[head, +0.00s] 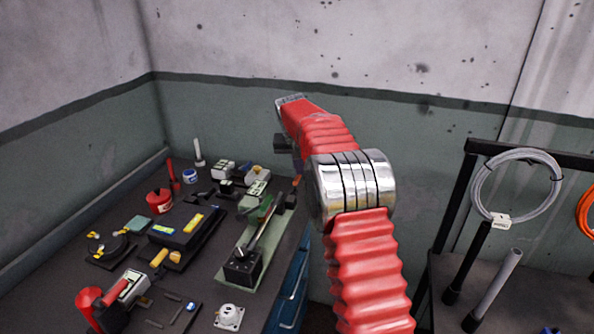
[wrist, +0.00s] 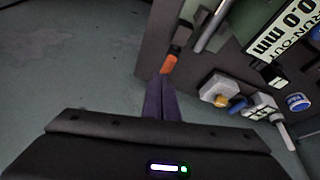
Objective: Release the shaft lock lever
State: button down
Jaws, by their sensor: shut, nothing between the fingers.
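A shaft fixture stands on the bench in the head view, with a steel shaft (head: 264,226) running from a black block (head: 242,266) to a dark support at the far end. A small orange piece (head: 296,181), which looks like the lever's handle, sits by that far end. It also shows in the wrist view (wrist: 169,63). My gripper (head: 297,168) is over the far right bench edge, mostly hidden by my arm. In the wrist view my dark fingers (wrist: 161,80) are together and empty, their tips close to the orange piece. I cannot tell whether they touch it.
A run-out display (wrist: 270,28) reading 0.0 mm is near the fixture. Small instruments, a red can (head: 159,202) and a blue-labelled jar (head: 190,176) crowd the bench. Blue drawers (head: 290,285) are below its right edge. A rack with a coiled cable (head: 473,190) stands at the right.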

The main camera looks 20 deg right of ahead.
jog(key=shift+d, duration=0.1)
jog(key=d+v, duration=0.2)
jog(key=v, duration=1)
jog(key=shift+s, duration=0.35)
jog(key=shift+r, duration=0.1)
